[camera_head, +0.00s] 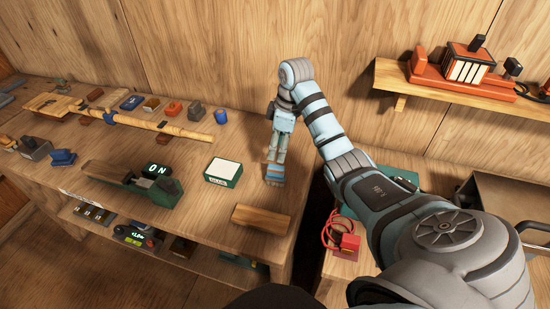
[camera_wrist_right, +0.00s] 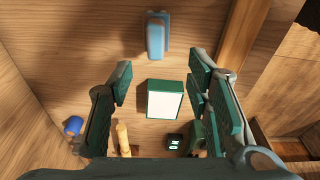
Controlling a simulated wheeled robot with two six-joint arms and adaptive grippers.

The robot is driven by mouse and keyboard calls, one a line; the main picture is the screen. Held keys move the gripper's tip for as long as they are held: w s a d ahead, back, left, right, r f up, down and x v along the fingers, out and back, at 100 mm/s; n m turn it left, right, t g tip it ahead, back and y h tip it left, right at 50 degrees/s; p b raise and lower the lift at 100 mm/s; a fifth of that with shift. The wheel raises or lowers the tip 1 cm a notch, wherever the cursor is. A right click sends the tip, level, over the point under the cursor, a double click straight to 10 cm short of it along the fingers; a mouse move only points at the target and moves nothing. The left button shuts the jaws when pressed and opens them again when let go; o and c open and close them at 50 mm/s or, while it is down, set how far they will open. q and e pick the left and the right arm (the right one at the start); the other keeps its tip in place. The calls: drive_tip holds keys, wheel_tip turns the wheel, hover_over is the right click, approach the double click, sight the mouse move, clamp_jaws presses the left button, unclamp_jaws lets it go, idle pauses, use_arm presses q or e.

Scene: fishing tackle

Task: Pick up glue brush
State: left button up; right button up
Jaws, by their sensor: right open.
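A small blue upright piece (camera_head: 274,174) stands near the right end of the workbench, just below my right gripper in the head view. It also shows in the right wrist view (camera_wrist_right: 156,36) at the top, beyond the fingertips. It may be the glue brush; I cannot make out bristles. My right gripper (camera_head: 278,150) points down above the bench, open and empty. In the right wrist view its fingers (camera_wrist_right: 160,78) are spread wide, with a green box with a white top (camera_wrist_right: 165,100) seen between them. My left gripper is not in view.
The green box (camera_head: 222,172) sits left of the blue piece, and a wooden block (camera_head: 261,218) lies in front. A green hand plane (camera_head: 132,182), a small display (camera_head: 158,168) and a bamboo rod (camera_head: 150,124) are farther left. A wall shelf (camera_head: 450,98) is at the right.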

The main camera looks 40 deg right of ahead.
sight(276, 167)
drive_tip(key=f+b, duration=0.1)
drive_tip(key=f, duration=0.1)
drive_tip(key=f+b, duration=0.1)
drive_tip(key=f, duration=0.1)
drive_tip(key=shift+w+a+f+b, duration=0.15)
drive_tip(key=shift+w+f+b, duration=0.05)
drive_tip(key=shift+f+b, duration=0.2)
drive_tip(key=f, duration=0.2)
drive_tip(key=w+f, duration=0.1)
drive_tip(key=f, duration=0.2)
drive_tip(key=shift+w+f, duration=0.1)
drive_tip(key=shift+s, duration=0.25)
drive_tip(key=shift+c, duration=0.6)
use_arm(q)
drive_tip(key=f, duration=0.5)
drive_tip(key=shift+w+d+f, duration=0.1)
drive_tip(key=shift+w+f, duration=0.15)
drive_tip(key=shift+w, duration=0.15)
use_arm(e)
drive_tip(key=shift+w, duration=0.1)
clamp_jaws()
